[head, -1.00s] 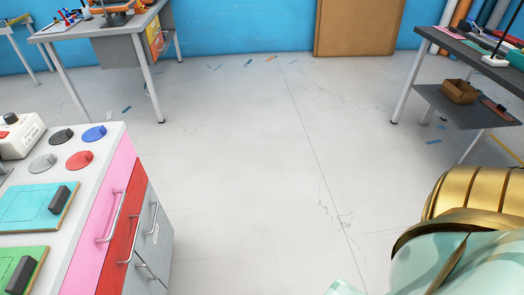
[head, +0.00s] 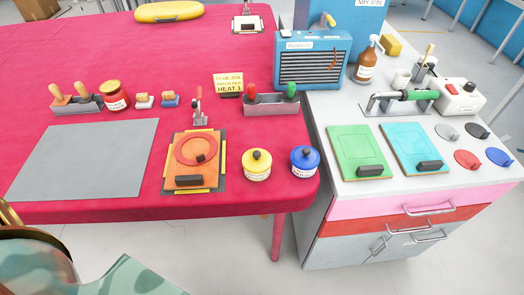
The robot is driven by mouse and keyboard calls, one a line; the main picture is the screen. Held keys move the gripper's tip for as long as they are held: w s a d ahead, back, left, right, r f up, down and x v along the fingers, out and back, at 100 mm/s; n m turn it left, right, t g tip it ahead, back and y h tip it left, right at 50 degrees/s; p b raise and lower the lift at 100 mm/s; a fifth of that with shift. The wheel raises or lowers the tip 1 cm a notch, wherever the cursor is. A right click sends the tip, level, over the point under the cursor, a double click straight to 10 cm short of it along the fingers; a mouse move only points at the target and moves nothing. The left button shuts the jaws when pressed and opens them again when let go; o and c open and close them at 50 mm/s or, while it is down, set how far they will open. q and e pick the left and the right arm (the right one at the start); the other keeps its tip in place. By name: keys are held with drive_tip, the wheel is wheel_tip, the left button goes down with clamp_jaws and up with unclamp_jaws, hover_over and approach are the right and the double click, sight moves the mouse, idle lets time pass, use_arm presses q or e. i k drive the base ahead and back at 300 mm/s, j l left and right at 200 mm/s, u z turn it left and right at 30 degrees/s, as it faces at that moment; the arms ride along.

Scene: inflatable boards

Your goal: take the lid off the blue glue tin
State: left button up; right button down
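The blue glue tin (head: 304,162) stands upright on the red-covered table (head: 90,60), near its right front corner. Its blue lid with a dark knob is on top, and a white label shows on its front. A similar yellow tin (head: 257,166) with a dark knob stands just left of it, a small gap apart. Neither of my grippers is in view. Only a gold and mint-patterned part of my own body shows at the lower left.
An orange board in a clamp frame (head: 193,178) lies left of the tins, and a grey mat (head: 85,158) farther left. Behind are a grey rack (head: 272,107) and a blue heater (head: 313,62). A drawer cabinet (head: 400,232) with green and cyan plates adjoins on the right.

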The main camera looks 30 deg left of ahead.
sight(306, 158)
drive_tip(key=u, duration=0.35)
drive_tip(key=k+l, duration=0.1)
drive_tip(key=l, duration=0.3)
drive_tip(key=k+l+u, duration=0.1)
drive_tip(key=l, duration=0.3)
drive_tip(key=k+l, duration=0.15)
drive_tip(key=l, duration=0.2)
